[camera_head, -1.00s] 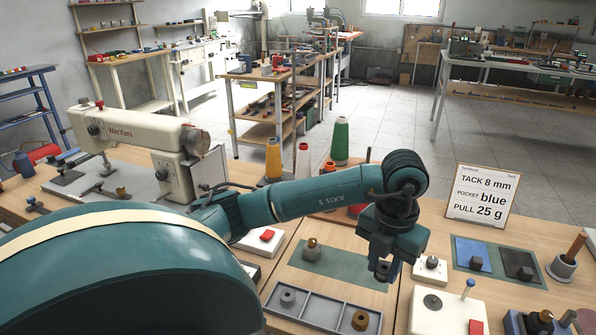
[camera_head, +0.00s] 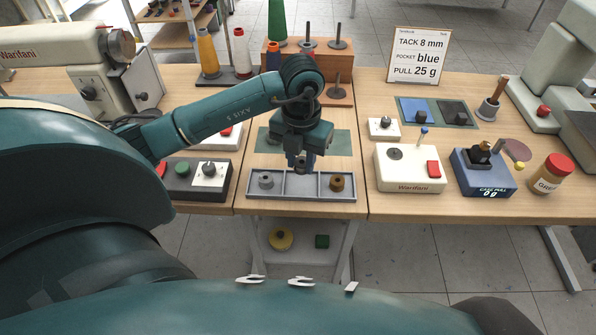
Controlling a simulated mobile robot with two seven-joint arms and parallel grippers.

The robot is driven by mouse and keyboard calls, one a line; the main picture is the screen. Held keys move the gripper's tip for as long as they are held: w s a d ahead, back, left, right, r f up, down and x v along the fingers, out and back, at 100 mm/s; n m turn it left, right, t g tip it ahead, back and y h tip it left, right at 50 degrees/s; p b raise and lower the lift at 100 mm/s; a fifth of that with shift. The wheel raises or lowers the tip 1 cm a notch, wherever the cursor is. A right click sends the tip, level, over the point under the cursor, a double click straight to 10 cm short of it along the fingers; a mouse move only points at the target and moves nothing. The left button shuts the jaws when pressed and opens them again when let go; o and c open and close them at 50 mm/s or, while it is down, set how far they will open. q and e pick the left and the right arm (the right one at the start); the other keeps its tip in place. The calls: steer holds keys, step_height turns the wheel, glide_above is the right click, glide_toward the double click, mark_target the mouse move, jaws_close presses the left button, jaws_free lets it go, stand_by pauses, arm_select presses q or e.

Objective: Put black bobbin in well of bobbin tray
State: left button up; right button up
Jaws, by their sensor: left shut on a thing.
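The bobbin tray (camera_head: 318,197) is a grey tray with a row of three wells at the table's front edge. A grey bobbin (camera_head: 266,180) sits in its left well and a brown bobbin (camera_head: 337,183) in its right well. The middle well shows no bobbin. My left gripper (camera_head: 301,166) points down just above the back of the middle well, shut on a small dark thing, seemingly the black bobbin (camera_head: 301,161). The jaws hide most of it, and I cannot tell whether it touches the tray. My right gripper is not in view.
A green mat (camera_head: 340,143) lies behind the tray, partly hidden by my arm. A wooden rack with a green thread cone (camera_head: 277,22) stands behind. A white Warifani box (camera_head: 408,172) is right of the tray, and a control box (camera_head: 197,178) is left of it.

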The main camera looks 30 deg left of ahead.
arm_select(q)
step_height(320, 180, down, 6)
steer(key=shift+r, duration=0.25)
steer(key=shift+f, duration=0.2)
steer(key=o, duration=0.7)
steer(key=shift+r, duration=0.1)
